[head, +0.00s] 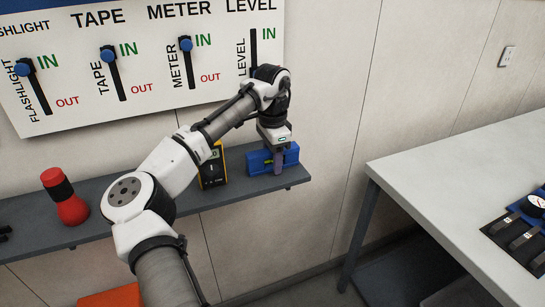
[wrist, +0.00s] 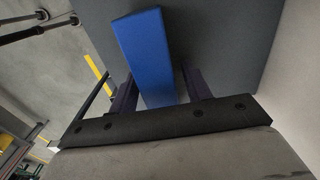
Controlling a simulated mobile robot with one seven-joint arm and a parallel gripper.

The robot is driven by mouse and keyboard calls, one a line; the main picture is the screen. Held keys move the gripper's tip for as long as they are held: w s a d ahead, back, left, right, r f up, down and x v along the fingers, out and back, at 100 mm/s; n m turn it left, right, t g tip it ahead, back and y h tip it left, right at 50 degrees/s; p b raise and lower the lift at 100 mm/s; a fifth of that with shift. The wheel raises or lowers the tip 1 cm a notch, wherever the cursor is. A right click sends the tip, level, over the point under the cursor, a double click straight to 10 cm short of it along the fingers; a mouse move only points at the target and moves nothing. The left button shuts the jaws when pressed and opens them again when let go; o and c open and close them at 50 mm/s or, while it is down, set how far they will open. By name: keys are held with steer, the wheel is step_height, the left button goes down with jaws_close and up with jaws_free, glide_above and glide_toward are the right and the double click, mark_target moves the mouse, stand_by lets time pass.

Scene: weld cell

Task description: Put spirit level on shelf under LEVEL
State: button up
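The blue spirit level (head: 258,163) rests on the grey shelf (head: 225,192) near its right end, below the LEVEL label (head: 251,5). My gripper (head: 278,165) is over it, pointing down, with one finger in front of its face. In the wrist view the level (wrist: 148,50) lies between the two dark fingers of my gripper (wrist: 160,88). A gap shows between the level and the right finger, so the gripper looks open around it. The lower part of the LEVEL slider (head: 253,45) is hidden behind my arm.
A yellow-and-black multimeter (head: 212,168) stands just left of the level. A red flashlight (head: 66,197) stands farther left on the shelf. The white slider board (head: 135,65) hangs above. A pale table (head: 465,170) with dark gear is at right, past a gap.

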steer(key=shift+r, duration=0.1)
step_height(320, 180, up, 12)
steer(key=shift+b, duration=0.45)
